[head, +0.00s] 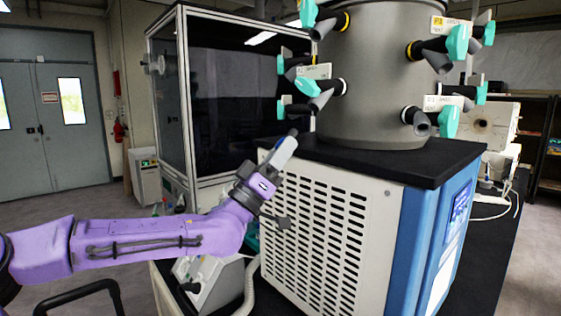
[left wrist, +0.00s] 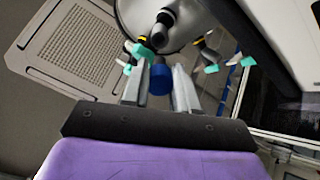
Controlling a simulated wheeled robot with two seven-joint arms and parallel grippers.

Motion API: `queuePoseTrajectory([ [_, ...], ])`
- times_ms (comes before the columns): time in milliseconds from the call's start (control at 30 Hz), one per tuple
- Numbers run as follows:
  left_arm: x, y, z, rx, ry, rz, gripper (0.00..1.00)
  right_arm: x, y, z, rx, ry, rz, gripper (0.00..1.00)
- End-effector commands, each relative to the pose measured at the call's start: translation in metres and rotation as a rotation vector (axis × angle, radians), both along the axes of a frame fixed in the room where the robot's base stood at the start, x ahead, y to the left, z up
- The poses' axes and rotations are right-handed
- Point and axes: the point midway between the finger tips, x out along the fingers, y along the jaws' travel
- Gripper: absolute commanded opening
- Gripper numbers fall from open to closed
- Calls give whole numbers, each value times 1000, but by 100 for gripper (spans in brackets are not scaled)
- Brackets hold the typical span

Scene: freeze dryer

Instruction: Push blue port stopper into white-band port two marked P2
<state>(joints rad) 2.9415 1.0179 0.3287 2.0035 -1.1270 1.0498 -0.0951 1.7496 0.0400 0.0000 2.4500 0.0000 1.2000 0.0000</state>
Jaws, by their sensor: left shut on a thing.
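The blue port stopper (left wrist: 159,80) shows between the fingers of my left gripper (left wrist: 158,92) in the left wrist view. In the head view my left gripper (head: 285,152) points up and right, in front of the dryer's left top edge. It is shut on the stopper, of which I make out only a small dark tip there. A white-band port (head: 340,87) with a teal valve handle is on the left side of the grey drum, above and right of the gripper. Its label (head: 316,71) is too small to read surely. The stopper is apart from the port. My right gripper is out of view.
The grey drum (head: 372,75) carries several other ports, with yellow or white bands and teal handles sticking out. It stands on the dryer's black top (head: 375,160). A glass-fronted cabinet (head: 235,95) stands behind left. Open air lies between gripper and drum.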

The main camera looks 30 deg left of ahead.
Motion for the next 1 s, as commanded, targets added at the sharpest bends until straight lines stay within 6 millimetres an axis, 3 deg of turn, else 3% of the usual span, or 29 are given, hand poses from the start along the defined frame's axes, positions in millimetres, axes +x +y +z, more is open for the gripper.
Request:
queuePoseTrajectory([
  [367,25,-9,29,1,2,0,0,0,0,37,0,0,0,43],
  [633,39,-13,39,1,0,1,0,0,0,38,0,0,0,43],
  [1000,42,-15,41,0,0,-1,0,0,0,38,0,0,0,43],
])
